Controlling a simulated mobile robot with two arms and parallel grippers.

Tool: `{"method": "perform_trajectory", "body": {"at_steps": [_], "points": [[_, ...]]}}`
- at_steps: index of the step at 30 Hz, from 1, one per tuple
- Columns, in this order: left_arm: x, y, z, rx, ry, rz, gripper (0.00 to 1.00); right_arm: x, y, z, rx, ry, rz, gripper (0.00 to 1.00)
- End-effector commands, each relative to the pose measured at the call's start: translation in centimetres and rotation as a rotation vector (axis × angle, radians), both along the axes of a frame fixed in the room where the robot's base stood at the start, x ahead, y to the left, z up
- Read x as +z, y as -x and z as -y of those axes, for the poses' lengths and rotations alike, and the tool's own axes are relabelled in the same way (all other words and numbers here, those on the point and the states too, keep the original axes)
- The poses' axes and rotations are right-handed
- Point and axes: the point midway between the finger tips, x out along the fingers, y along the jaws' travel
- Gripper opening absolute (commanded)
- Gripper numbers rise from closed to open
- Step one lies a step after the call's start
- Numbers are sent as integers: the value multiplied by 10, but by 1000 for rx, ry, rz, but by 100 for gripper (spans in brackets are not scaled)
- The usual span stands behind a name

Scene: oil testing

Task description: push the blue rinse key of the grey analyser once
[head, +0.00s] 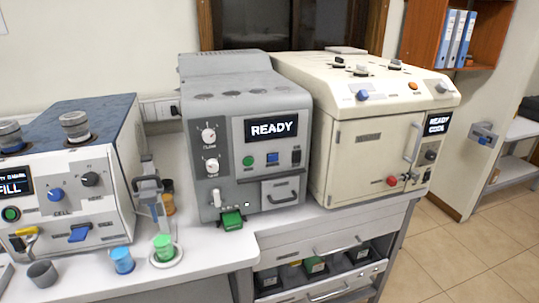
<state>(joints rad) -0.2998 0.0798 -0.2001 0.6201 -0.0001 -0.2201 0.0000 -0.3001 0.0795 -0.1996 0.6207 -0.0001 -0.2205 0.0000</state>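The grey analyser (240,95) stands on the bench in the middle of the head view, and its lit display (271,127) reads READY. Nothing covers the blue key. I cannot tell from here how deep it is set. Neither of my grippers shows in this view.
A cream machine (365,130) stands close on the right, a white and blue one (75,180) on the left. Green (164,247) and blue (122,259) cups stand at the bench's front left. A green-capped piece (231,220) sits below the analyser's spout.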

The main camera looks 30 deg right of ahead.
Motion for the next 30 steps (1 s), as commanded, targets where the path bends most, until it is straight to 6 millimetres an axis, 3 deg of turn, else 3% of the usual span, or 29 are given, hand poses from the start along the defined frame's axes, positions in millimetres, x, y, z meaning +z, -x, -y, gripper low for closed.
{"method": "perform_trajectory", "body": {"at_steps": [14,20,30], "points": [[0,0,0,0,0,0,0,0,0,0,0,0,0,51],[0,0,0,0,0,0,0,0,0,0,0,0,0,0],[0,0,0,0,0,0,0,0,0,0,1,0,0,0]]}}
